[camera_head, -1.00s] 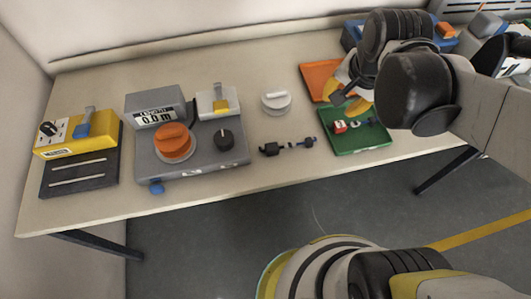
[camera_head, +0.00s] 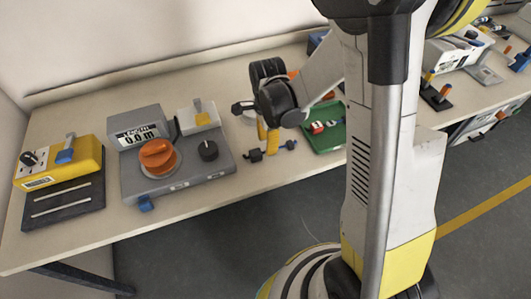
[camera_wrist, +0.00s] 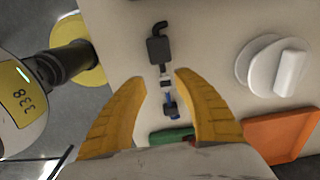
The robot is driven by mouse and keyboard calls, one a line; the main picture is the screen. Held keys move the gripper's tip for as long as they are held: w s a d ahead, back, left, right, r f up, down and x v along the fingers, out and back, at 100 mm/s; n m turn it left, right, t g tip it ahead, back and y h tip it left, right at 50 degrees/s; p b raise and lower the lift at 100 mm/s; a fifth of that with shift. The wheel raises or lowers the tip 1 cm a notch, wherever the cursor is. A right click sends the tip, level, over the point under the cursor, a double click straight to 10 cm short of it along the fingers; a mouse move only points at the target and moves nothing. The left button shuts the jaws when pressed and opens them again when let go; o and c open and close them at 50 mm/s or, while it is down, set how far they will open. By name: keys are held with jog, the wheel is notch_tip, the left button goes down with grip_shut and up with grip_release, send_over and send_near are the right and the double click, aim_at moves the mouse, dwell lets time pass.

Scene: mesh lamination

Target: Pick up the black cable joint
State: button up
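The black cable joint (camera_head: 255,155) lies on the table in front of the trays, a dark block with a thin blue and black part toward the right. In the wrist view the joint (camera_wrist: 160,50) has a black box with a hooked end, then a pale link and a blue-black end. My gripper (camera_head: 267,138) points down at it. In the wrist view my gripper (camera_wrist: 161,78) is open, its yellow fingers on either side of the joint's middle with gaps. Its exact height above the joint is unclear.
A grey measuring device (camera_head: 180,165) with an orange knob stands left. A yellow device (camera_head: 60,162) is farther left. A green tray (camera_head: 328,139) with small parts is right of the joint. An orange tray (camera_wrist: 285,135) and a white round lidded object (camera_wrist: 275,65) are nearby.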

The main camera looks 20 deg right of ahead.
jog(key=f+b, duration=0.2)
jog(key=f, duration=0.1)
jog(key=f+b, duration=0.1)
jog(key=f, duration=0.1)
jog(key=shift+w+d+f, duration=0.1)
jog(key=shift+w+f, duration=0.1)
jog(key=shift+w, duration=0.1)
jog(key=shift+r, duration=0.1)
jog(key=shift+c, duration=0.4)
grip_shut()
